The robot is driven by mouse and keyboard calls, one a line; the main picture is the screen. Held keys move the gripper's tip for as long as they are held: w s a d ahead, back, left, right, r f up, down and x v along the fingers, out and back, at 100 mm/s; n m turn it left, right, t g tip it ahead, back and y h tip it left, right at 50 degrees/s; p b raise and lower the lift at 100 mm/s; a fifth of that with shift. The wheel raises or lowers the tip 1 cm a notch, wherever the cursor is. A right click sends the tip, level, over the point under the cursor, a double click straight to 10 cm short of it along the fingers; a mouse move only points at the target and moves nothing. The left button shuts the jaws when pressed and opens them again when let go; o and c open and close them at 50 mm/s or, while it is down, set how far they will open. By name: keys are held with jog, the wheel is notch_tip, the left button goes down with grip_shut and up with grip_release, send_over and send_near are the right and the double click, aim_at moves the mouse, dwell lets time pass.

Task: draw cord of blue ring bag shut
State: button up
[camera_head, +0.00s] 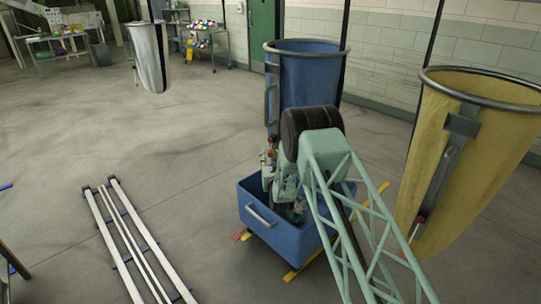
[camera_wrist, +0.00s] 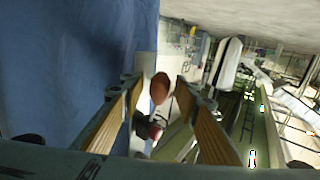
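The blue ring bag (camera_head: 312,80) hangs from its metal ring, upright, with its mouth wide at the top. Its lower part is hidden behind my arm. My gripper (camera_head: 268,158) is at the bag's lower left side. In the wrist view, my gripper (camera_wrist: 158,88) is open, its two tan-padded fingers apart. An orange-red ball (camera_wrist: 159,88), apparently the cord's pull knob, shows between the fingertips, with a gap on its right. I cannot tell whether it touches the left finger. Blue bag cloth (camera_wrist: 60,65) fills the left of that view. The cord itself is not clear.
A blue bin (camera_head: 270,232) stands on the floor below the blue bag. A yellow ring bag (camera_head: 465,160) hangs at the right, a white bag (camera_head: 150,58) at the back left. White floor rails (camera_head: 128,245) lie at the lower left. The floor between is clear.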

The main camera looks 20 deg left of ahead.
grip_shut()
notch_tip(320, 180, down, 11)
dwell(0.9)
jog(key=shift+s+d, duration=0.1)
jog(key=shift+c, duration=0.9)
grip_release()
jog(key=shift+o, duration=0.9)
jog(key=shift+r, duration=0.2)
